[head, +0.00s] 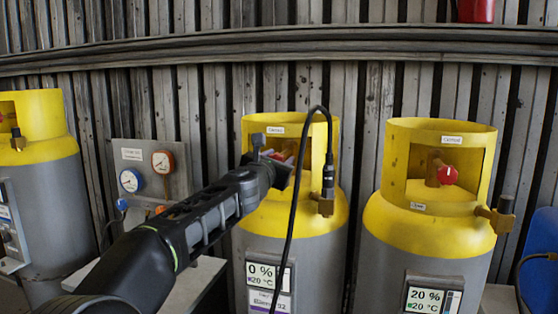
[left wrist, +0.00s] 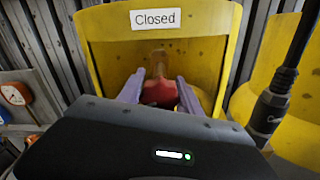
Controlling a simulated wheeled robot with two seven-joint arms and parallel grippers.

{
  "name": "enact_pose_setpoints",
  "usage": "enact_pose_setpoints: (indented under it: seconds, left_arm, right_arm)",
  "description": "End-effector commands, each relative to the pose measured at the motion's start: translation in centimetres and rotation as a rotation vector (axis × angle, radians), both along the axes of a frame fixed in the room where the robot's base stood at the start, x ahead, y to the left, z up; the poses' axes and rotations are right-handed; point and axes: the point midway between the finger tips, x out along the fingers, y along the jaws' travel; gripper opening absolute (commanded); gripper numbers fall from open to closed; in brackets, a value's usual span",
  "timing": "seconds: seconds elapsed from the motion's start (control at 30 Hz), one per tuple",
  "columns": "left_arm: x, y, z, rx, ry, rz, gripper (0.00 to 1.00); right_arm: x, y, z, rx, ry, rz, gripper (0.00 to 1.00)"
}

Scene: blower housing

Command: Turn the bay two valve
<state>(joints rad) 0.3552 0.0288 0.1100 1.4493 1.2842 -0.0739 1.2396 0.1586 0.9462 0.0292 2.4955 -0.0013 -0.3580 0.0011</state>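The middle yellow-topped cylinder (head: 290,222) has a red valve knob (head: 282,155) inside its collar; I cannot read a bay number. My left gripper (head: 284,168) is at the collar opening, partly hiding the knob. In the left wrist view, the two pale fingers (left wrist: 158,92) stand on either side of the red knob (left wrist: 158,91). They are apart with the knob between them; whether they press on it is unclear. The label (left wrist: 155,18) above reads "Closed". The cylinder's display (head: 263,274) reads 0 % and 20 °C. My right gripper is not in view.
A black hose (head: 294,215) with a connector (head: 328,178) hangs at the middle cylinder's right side. Another cylinder (head: 425,235) with a red knob (head: 447,174) and a 20 % display stands to the right. A gauge panel (head: 150,175) and another cylinder (head: 45,200) stand left.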

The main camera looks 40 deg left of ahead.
Motion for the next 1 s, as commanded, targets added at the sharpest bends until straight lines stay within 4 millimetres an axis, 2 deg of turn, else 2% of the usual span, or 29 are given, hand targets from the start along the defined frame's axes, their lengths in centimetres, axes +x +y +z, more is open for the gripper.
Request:
enact_pose_setpoints:
  seconds: [0.07, 0.43, 0.77, 1.0]
  left_arm:
    - [-0.01, -0.01, 0.01, 0.000, 0.000, 0.000, 0.32]
    - [0.00, -0.02, -0.01, 0.000, 0.000, 0.000, 0.02]
    - [0.00, -0.04, 0.01, 0.025, 0.009, -0.001, 0.01]
    - [0.02, -0.13, 0.05, 0.118, 0.041, -0.002, 0.01]
  right_arm:
    - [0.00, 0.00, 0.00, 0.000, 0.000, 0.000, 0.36]
    - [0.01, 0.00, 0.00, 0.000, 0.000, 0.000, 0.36]
    - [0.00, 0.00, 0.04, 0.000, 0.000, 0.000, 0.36]
    - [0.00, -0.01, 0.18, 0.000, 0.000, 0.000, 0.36]
